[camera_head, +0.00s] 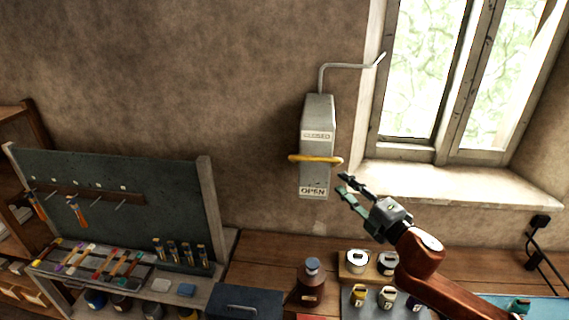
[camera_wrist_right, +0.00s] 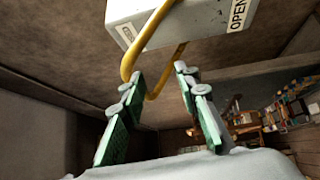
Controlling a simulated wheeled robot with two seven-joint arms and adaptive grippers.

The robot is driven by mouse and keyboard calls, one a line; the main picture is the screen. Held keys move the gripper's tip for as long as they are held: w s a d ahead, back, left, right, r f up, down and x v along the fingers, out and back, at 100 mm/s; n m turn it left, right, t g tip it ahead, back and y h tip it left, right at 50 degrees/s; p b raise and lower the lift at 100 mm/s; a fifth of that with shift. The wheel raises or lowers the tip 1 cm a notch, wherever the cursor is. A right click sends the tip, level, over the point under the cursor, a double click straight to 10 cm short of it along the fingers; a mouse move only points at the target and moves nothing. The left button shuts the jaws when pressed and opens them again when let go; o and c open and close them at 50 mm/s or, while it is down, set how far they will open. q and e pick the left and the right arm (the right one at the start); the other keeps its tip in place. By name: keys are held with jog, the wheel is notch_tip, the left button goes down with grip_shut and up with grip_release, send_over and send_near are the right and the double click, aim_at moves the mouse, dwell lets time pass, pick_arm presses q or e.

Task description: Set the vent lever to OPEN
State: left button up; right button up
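The vent box (camera_head: 318,115) is a grey case on the wall left of the window, with a CLOSED label above and an OPEN label (camera_head: 313,191) near its bottom. The yellow vent lever (camera_head: 316,158) crosses its front between the two labels. My right gripper (camera_head: 342,184) is open and empty, just below and right of the lever's right end. In the right wrist view, the yellow lever (camera_wrist_right: 153,25) bends down close to the left finger of my gripper (camera_wrist_right: 159,73); I cannot tell whether they touch. My left gripper is not in view.
A bent metal rod (camera_head: 345,66) runs from the box top toward the window. The window sill (camera_head: 460,185) juts out right of the box. Below stands a wooden bench with a brown bottle (camera_head: 311,285) and several jars. A tool board (camera_head: 120,190) stands at left.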

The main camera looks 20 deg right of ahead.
aim_at(315, 159)
jog(key=w+a+r+n, duration=0.1)
jog(key=w+r, duration=0.1)
jog(key=w+a+r+n+y+p, duration=0.1)
jog(key=w+a, duration=0.1)
jog(key=w+a+r+n+y+p, duration=0.1)
jog(key=w+a+r, duration=0.1)
jog(key=shift+w+r, duration=0.1)
jog(key=shift+r, duration=0.2)
jog(key=shift+p+x, duration=0.35)
jog(key=shift+x, duration=0.65)
pick_arm(q)
jog(key=shift+s+a+r, duration=0.1)
jog(key=shift+s+r, duration=0.25)
jog(key=shift+s, duration=0.3)
jog(key=shift+s+a+r, duration=0.1)
jog(key=shift+s+r, duration=0.2)
jog(key=shift+s, duration=0.3)
pick_arm(e)
jog(key=shift+f, duration=0.1)
jog(key=shift+c, duration=0.3)
grip_shut()
